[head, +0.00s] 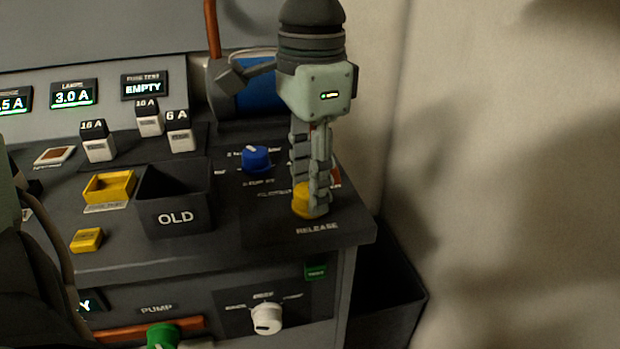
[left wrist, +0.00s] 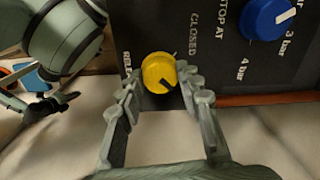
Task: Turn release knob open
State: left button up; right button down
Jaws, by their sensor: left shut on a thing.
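The release knob (head: 300,201) is a round yellow knob at the front right corner of the dark panel, behind the RELEASE label. My left gripper (head: 314,205) reaches down from above and is shut on it, hiding much of it in the head view. In the left wrist view the knob (left wrist: 158,70) sits between the two fingers (left wrist: 160,84), with a dark pointer mark on its face. The CLOSED label is beside it; the open label is hidden. A dark, claw-like end (left wrist: 42,108), perhaps my right gripper, shows at the left; its jaws are unclear.
A blue knob (head: 256,158) stands behind and left of the yellow one. The black OLD bin (head: 175,217) and a yellow tray (head: 108,187) are further left. A white knob (head: 267,318) is on the front face below. A pale wall (head: 510,190) lies right.

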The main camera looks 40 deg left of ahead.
pick_arm(q)
jog(key=o, duration=1.2)
jog(key=shift+c, duration=0.2)
jog(key=shift+r, duration=0.1)
notch_tip(320, 180, up, 12)
jog(key=shift+d, duration=0.15)
jog(key=shift+s, duration=0.15)
